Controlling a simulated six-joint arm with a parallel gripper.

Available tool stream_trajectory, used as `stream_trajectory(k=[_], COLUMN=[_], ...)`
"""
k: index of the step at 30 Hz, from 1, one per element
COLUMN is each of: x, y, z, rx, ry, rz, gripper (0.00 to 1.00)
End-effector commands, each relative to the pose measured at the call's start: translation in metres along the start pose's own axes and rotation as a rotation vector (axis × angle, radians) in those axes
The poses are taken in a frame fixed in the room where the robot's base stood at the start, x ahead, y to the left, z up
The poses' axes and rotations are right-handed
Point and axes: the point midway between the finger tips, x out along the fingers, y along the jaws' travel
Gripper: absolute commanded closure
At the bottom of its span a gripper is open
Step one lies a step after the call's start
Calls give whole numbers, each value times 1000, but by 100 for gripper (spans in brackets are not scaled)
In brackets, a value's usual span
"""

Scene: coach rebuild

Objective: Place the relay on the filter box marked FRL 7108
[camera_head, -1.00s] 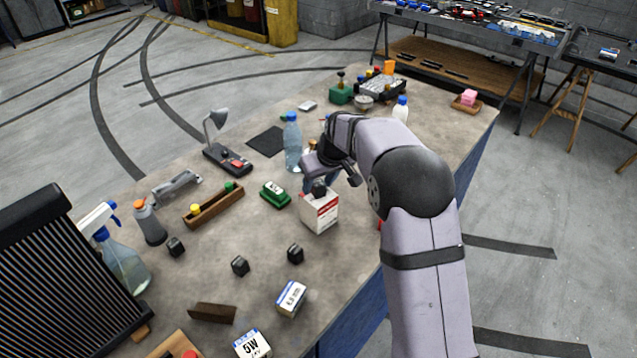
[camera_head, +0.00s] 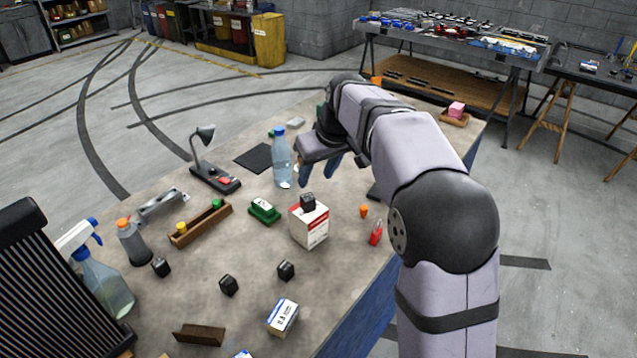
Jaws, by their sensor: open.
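A small black relay (camera_head: 308,202) sits on top of a white and red box (camera_head: 310,230), near the middle of the table. The box's marking is too small to read. Three similar black relays stand on the table: one at the left (camera_head: 160,267), one in the middle (camera_head: 228,285) and one nearer the box (camera_head: 286,270). A white and blue box (camera_head: 282,317) lies closer to the front; its print is also unclear. My gripper (camera_head: 319,172) is open and empty, above and behind the relay on the box, apart from it.
A water bottle (camera_head: 281,160) stands just left of my gripper. A green block (camera_head: 264,211) and a wooden tray (camera_head: 200,226) lie left of the box. A small red bottle (camera_head: 376,233) and an orange piece (camera_head: 363,211) are to its right.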

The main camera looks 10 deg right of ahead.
Motion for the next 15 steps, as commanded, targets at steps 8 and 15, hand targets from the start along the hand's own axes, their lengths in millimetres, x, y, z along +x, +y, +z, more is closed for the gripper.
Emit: stream_trajectory(k=[8,15], x=[1,12], y=[0,-2], z=[10,79], rx=[14,103], ry=[-15,-104], rz=[2,17], gripper=[57,57])
